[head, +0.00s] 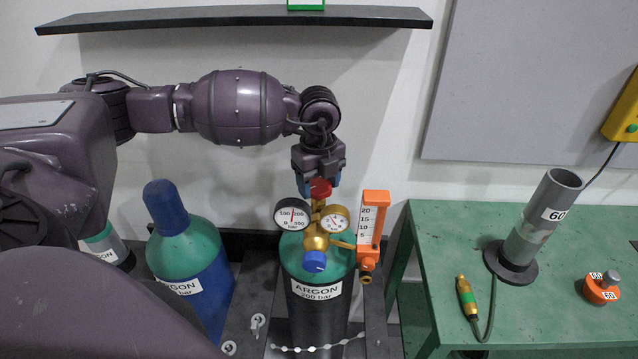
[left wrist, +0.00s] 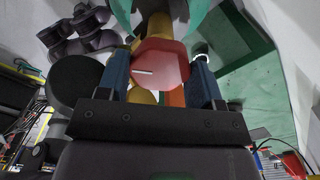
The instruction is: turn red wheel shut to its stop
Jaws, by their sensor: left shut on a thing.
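The red wheel (head: 320,189) sits on top of the brass regulator (head: 316,230) on the green and black argon cylinder (head: 318,290). My left gripper (head: 319,182) comes down on it from above and is shut on it. In the left wrist view the red wheel (left wrist: 162,65) is between the two blue fingers of the gripper (left wrist: 161,80), with a white mark on its face. Two round gauges, a blue knob (head: 315,262) and an orange flowmeter (head: 372,222) are on the regulator. My right gripper is not in view.
A second argon cylinder with a blue cap (head: 170,205) stands to the left. A green table (head: 550,330) at the right bears a grey tube (head: 540,220), a torch with a cable and an orange piece (head: 601,288). A dark shelf (head: 230,17) runs above the arm. A chain hangs across the cylinder.

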